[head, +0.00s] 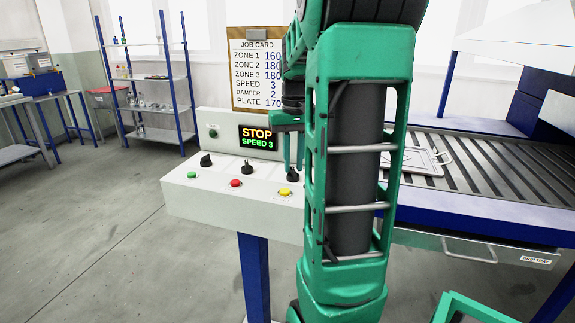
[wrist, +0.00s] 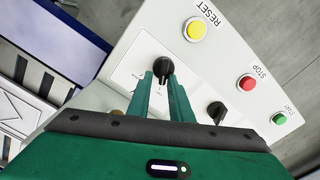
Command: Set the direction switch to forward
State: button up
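The control panel (head: 222,200) carries three black knobs: left (head: 206,160), middle (head: 247,168) and right (head: 293,174). Labels beside the knobs are too small to read, so I cannot tell which is the direction switch. The display (head: 259,138) reads STOP and SPEED 3. My gripper (head: 294,165) is above the right knob, its fingers pointing down. In the wrist view the fingers (wrist: 162,80) are parted, with that knob (wrist: 163,69) at their tips. I cannot tell whether they touch it. Another knob (wrist: 216,112) shows to the right.
Green (head: 191,174), red (head: 235,183) and yellow (head: 284,191) buttons line the panel's front. In the wrist view the yellow RESET button (wrist: 194,30) is close to the knob. A job card (head: 257,70) stands behind. A slatted conveyor (head: 500,165) is at right.

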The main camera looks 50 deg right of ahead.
aim_at(292, 167)
jog(key=shift+o, duration=0.3)
jog(key=shift+a, duration=0.15)
notch_tip(292, 167, up, 11)
jog(key=shift+f, duration=0.15)
dwell(0.7)
